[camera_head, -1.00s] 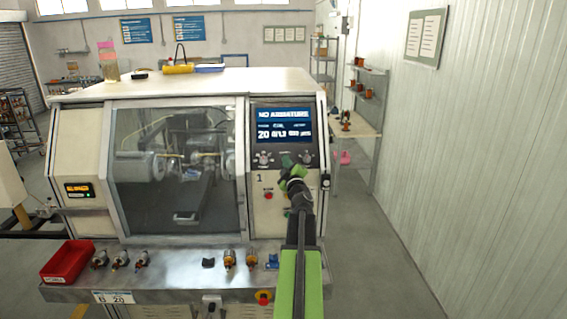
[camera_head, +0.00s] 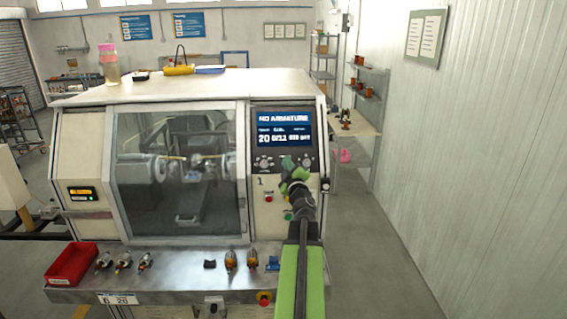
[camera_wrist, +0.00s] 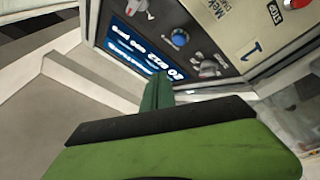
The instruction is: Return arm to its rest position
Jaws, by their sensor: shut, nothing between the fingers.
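My arm reaches up from the bottom of the head view toward the control panel of the winding machine (camera_head: 80,145). My gripper (camera_head: 290,170) is green and black and shut, with nothing visible in it. It stands in front of the panel, below the screen (camera_head: 284,128), which reads "NO ARMATURE". In the wrist view my gripper (camera_wrist: 155,95) points toward the panel's knobs (camera_wrist: 180,38) and the tilted screen (camera_wrist: 120,42). I cannot tell whether the fingertips touch the panel. The machine's window door is shut.
On the front ledge (camera_head: 185,268) lie a red bin (camera_head: 71,263), several armatures (camera_head: 123,262) and a blue piece (camera_head: 272,263). Red (camera_head: 268,198) and green (camera_head: 288,216) buttons sit beside the gripper. A white wall (camera_head: 480,160) stands right, with clear floor (camera_head: 370,270) before it.

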